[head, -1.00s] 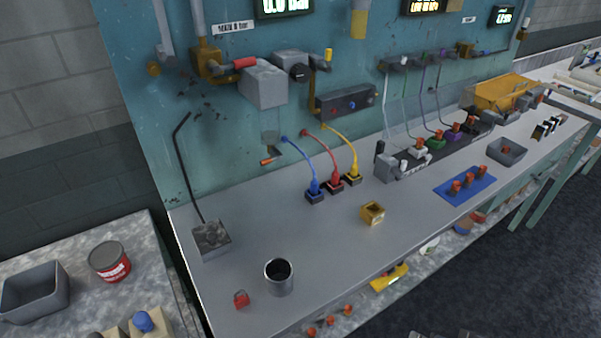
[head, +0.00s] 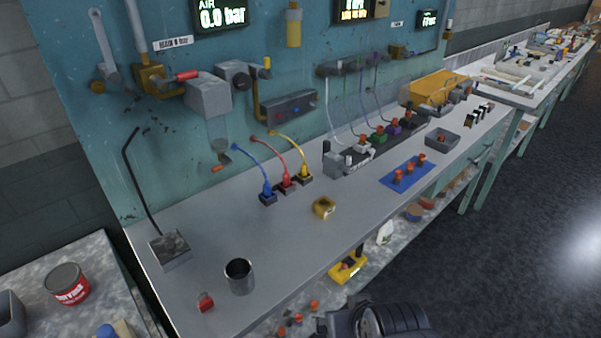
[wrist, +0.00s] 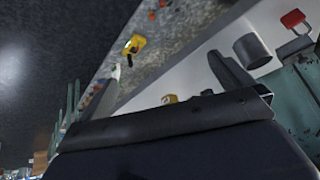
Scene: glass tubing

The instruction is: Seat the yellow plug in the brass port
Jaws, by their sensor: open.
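The yellow plug (head: 305,173) is on the end of a yellow hose and sits upright in a dark block at the back of the bench, right of the red and blue plugs. A brass block with an opening (head: 323,208), apparently the brass port, lies on the bench in front of it. It seems to show small in the wrist view (wrist: 170,99). My gripper (wrist: 165,88) is open and empty in the wrist view, well away from the plug. In the head view only a dark part of my arm shows at the bottom edge.
A metal cup (head: 240,277) and red padlock (head: 205,302) stand near the bench's front left. A lower shelf holds a yellow device (head: 348,267).

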